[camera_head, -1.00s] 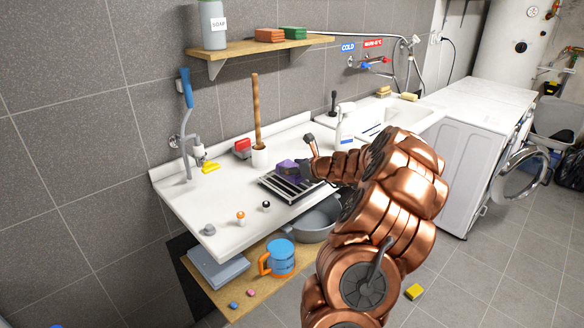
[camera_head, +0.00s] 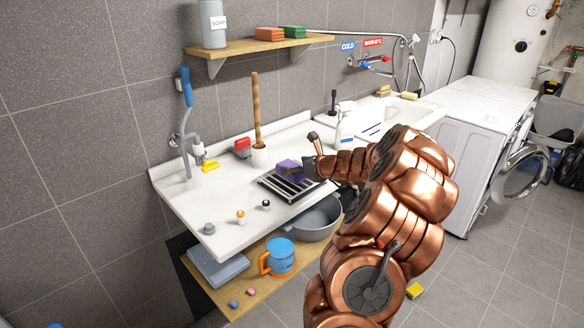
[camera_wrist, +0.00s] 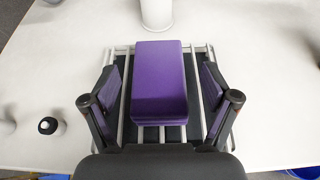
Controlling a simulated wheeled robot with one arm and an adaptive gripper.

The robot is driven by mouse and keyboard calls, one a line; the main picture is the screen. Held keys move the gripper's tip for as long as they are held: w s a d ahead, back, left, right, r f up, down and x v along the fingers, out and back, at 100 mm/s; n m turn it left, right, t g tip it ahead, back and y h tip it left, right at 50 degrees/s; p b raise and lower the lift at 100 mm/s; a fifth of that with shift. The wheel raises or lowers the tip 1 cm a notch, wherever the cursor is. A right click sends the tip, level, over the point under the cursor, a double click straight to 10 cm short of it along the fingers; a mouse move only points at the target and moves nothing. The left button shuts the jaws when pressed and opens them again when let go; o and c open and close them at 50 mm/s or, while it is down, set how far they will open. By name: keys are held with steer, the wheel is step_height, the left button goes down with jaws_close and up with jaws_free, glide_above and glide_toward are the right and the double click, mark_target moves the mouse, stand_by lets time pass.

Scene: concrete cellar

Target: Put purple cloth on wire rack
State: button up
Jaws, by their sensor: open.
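The purple cloth (camera_wrist: 159,82) is a folded block. It lies on the bars of the wire rack (camera_wrist: 203,95), near the rack's middle in the wrist view. In the head view the cloth (camera_head: 288,169) also shows on the rack (camera_head: 279,187), which stands on the white counter. My gripper (camera_wrist: 160,98) is open, with one finger on each side of the cloth and a gap to it on both sides. In the head view my gripper (camera_head: 311,163) is just right of the cloth, and my arm hides part of the rack's right side.
A white holder with a wooden handle (camera_head: 258,157) stands behind the rack. A spray bottle (camera_head: 343,128) is to the right. Small bottle-like items (camera_head: 240,217) stand near the counter's front left. A grey basin (camera_head: 315,222) and blue mug (camera_head: 281,258) are on the shelf below.

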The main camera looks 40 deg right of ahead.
steer(key=b+v, duration=0.1)
steer(key=v, duration=0.9)
steer(key=shift+s, duration=0.15)
steer(key=w+a+r+n+g+y, duration=0.1)
steer(key=w+a+n+y, duration=0.15)
steer(key=a, duration=0.35)
steer(key=w+a+r+n+y, duration=0.1)
steer(key=w+a+n, duration=0.15)
steer(key=a, duration=0.45)
steer(key=s+a+n+g+y, duration=0.25)
steer(key=a+n, duration=0.45)
steer(key=a, duration=0.5)
steer(key=s+a+n+g+y, duration=0.1)
steer(key=s+a+n+g, duration=0.4)
steer(key=a, duration=0.8)
steer(key=s+a+f+n+g+h, duration=0.2)
steer(key=s+a+f+n+g, duration=0.2)
steer(key=s+a+n, duration=0.7)
steer(key=s+d+n+g+h, duration=0.1)
steer(key=s+n, duration=0.1)
steer(key=s, duration=0.2)
steer(key=s+d+n+g+h, duration=0.1)
steer(key=s+d+n+h, duration=0.1)
steer(key=s, duration=0.3)
steer(key=s+d+f+n+g+h, duration=0.1)
steer(key=s+n, duration=0.3)
steer(key=s, duration=0.1)
steer(key=shift+s+d+h+p, duration=0.2)
steer(key=shift+d+h+p, duration=0.1)
steer(key=shift+d+h, duration=0.1)
